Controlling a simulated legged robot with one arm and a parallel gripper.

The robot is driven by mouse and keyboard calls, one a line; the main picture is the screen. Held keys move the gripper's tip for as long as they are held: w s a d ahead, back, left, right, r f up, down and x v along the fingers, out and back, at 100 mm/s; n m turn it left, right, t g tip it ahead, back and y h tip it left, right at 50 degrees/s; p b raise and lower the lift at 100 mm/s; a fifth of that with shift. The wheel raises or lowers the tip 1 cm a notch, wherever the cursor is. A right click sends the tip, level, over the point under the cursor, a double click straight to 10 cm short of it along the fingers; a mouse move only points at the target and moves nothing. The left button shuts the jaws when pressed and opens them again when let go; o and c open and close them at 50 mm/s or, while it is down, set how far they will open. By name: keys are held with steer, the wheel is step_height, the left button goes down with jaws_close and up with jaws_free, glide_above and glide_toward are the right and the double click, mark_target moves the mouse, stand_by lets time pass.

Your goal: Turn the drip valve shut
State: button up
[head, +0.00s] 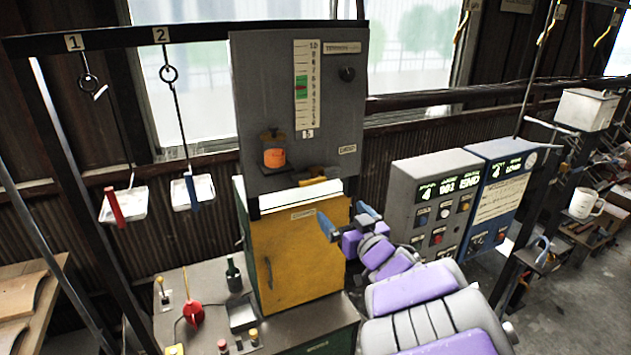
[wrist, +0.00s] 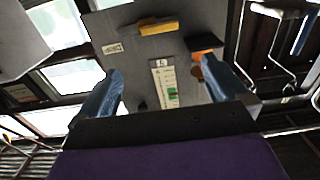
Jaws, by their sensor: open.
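I cannot read a label that tells which part is the drip valve. In the wrist view the panel is upside down, with the yellow lever (wrist: 162,27) at the top and the jar (wrist: 205,44) partly behind one finger. My gripper (head: 349,219) is open and empty, below and right of the lever, apart from it. Its blue fingers spread wide in the wrist view (wrist: 162,68).
A yellow cabinet (head: 291,255) is below the panel, left of my arm. Grey (head: 433,193) and blue (head: 497,180) control boxes stand to the right. A black knob (head: 347,74) and a scale (head: 305,90) are higher on the panel. Two hanging trays are at left.

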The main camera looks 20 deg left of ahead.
mark_target(313, 181)
steer(key=p+x, duration=0.1)
steer(key=x, duration=1.5)
steer(key=shift+w+p, duration=0.1)
steer(key=shift+p, duration=0.3)
steer(key=shift+c, duration=0.4)
steer(key=shift+a, duration=0.1)
steer(key=c, duration=1.2)
